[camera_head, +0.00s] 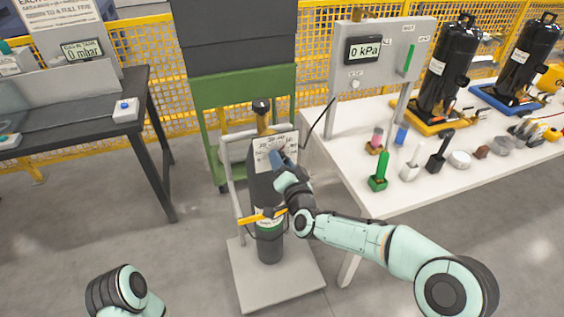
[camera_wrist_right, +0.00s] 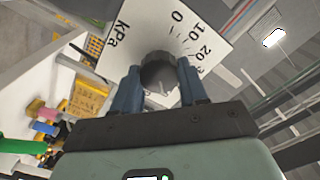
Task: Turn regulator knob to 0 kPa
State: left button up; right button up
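The regulator's white dial plate (camera_head: 262,148) stands at the top of a dark gas cylinder (camera_head: 270,250). In the right wrist view the plate (camera_wrist_right: 206,22) shows "kPa" and the marks 0, 10 and 20. The dark round regulator knob (camera_wrist_right: 158,72) is in front of it; where its pointer is set is unclear. My right gripper (camera_wrist_right: 158,82) has one blue finger on each side of the knob, with no clear gap, so it looks shut on it. In the head view the right gripper (camera_head: 277,158) covers the knob. My left gripper is not in view.
A panel display (camera_head: 364,50) reads "0 kPa". The cylinder stands on a trolley (camera_head: 250,285) beside a white table (camera_head: 400,200) with small parts and black compressors (camera_head: 445,65). A dark bench (camera_head: 75,120) is at left, a green cart (camera_head: 212,125) behind. Floor in front is clear.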

jog(key=c, duration=0.3)
jog(key=n, duration=1)
jog(key=n+b, duration=0.1)
jog(key=n, duration=1.8)
jog(key=shift+s+a+f+n, duration=0.15)
jog(key=shift+a+n, duration=0.1)
jog(key=shift+n, duration=0.15)
